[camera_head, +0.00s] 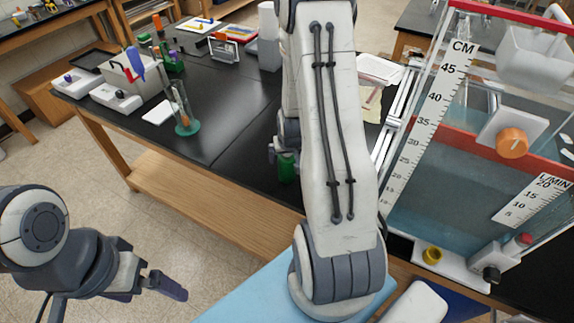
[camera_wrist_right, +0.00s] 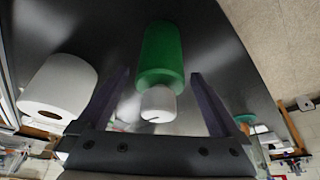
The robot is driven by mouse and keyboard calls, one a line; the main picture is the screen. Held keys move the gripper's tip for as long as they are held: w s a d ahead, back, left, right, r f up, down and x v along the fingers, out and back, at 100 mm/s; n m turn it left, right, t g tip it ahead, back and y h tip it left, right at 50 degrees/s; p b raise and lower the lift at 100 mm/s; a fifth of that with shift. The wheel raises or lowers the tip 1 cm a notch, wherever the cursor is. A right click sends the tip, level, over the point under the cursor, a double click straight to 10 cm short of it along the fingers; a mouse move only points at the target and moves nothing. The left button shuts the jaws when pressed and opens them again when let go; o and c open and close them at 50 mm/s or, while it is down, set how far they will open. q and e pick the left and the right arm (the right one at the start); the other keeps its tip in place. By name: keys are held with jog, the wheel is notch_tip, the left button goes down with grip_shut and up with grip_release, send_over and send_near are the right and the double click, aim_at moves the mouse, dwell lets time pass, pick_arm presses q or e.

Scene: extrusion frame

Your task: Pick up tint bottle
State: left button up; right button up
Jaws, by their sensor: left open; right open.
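The tint bottle is a green cylinder with a white cap. In the head view the green bottle (camera_head: 287,167) stands on the black bench near its front edge, partly hidden by my right arm. In the right wrist view the bottle (camera_wrist_right: 162,52) lies between the two dark fingers of my right gripper (camera_wrist_right: 160,76), its cap towards the palm. The fingers are open, with gaps visible on both sides of the bottle. In the head view my right gripper is mostly hidden behind the arm. My left gripper (camera_head: 165,284) is open and empty at the lower left, away from the bench.
A white cylinder (camera_wrist_right: 58,88) stands beside the bottle in the right wrist view. A large water tank (camera_head: 470,150) with a scale stands right of my right arm. Glass cylinders on a green base (camera_head: 187,127) stand further left. The bench between is mostly clear.

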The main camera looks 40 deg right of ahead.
jog(key=shift+p+x, duration=0.4)
jog(key=shift+x, duration=1.35)
jog(key=shift+s, duration=0.1)
jog(key=c, duration=1.5)
jog(key=shift+r, duration=0.1)
